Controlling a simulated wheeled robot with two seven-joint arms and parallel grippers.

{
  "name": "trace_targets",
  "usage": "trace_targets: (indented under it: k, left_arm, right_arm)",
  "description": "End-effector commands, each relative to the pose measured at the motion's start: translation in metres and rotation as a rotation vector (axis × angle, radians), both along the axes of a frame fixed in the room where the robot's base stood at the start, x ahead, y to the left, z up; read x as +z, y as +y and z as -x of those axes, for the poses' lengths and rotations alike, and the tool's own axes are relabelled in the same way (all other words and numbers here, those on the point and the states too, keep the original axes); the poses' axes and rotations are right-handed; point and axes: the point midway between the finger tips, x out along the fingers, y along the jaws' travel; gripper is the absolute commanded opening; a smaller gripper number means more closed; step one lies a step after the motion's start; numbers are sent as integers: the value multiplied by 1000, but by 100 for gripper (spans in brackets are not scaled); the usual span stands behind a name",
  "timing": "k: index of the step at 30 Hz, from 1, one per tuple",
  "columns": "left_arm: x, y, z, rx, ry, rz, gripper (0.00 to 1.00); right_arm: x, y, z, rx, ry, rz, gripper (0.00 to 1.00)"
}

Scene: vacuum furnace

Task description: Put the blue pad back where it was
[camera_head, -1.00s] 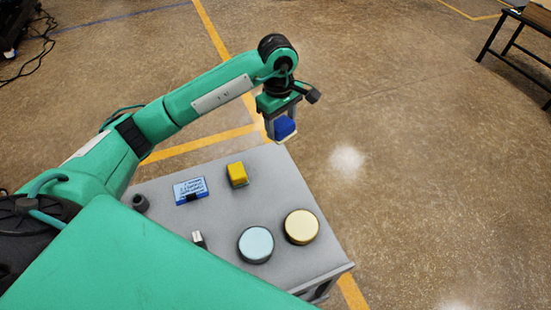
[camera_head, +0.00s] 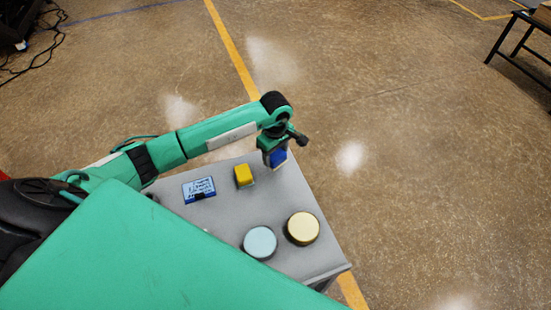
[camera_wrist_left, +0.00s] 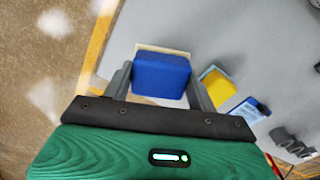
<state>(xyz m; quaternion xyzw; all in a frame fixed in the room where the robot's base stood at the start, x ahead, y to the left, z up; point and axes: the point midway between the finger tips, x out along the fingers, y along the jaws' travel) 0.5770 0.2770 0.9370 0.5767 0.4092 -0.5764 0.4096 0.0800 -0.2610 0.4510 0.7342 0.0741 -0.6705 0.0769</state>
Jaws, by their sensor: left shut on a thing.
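The blue pad (camera_head: 278,157) is between the fingers of my left gripper (camera_head: 275,160), at the far right corner of the grey table (camera_head: 222,226). In the left wrist view the blue pad (camera_wrist_left: 161,75) sits between both fingers, with a pale strip along its far edge. The left gripper (camera_wrist_left: 160,82) is shut on it. I cannot tell whether the pad touches the table top. My right gripper does not show.
A yellow block (camera_head: 243,175) stands just left of the pad. A blue-and-white labelled box (camera_head: 199,189) lies further left. A light blue round tub (camera_head: 260,243) and a cream round tub (camera_head: 303,228) stand at the front.

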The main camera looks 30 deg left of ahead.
Motion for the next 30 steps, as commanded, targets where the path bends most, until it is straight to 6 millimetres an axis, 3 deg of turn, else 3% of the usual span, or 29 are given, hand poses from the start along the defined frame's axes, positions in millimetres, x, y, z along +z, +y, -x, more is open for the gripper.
trace_targets:
  k: [9,17,18,20,30]
  left_arm:
    - [-40,0,1,2,2,0,35]
    - [-45,0,1,0,1,0,35]
    - [-45,0,1,0,1,0,66]
    - [-45,0,1,0,1,0,77]
    - [-43,0,0,0,0,-1,80]
  right_arm:
    - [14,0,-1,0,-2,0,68]
    - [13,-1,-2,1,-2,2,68]
    - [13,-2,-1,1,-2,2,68]
    - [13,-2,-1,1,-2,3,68]
    - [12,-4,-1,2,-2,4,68]
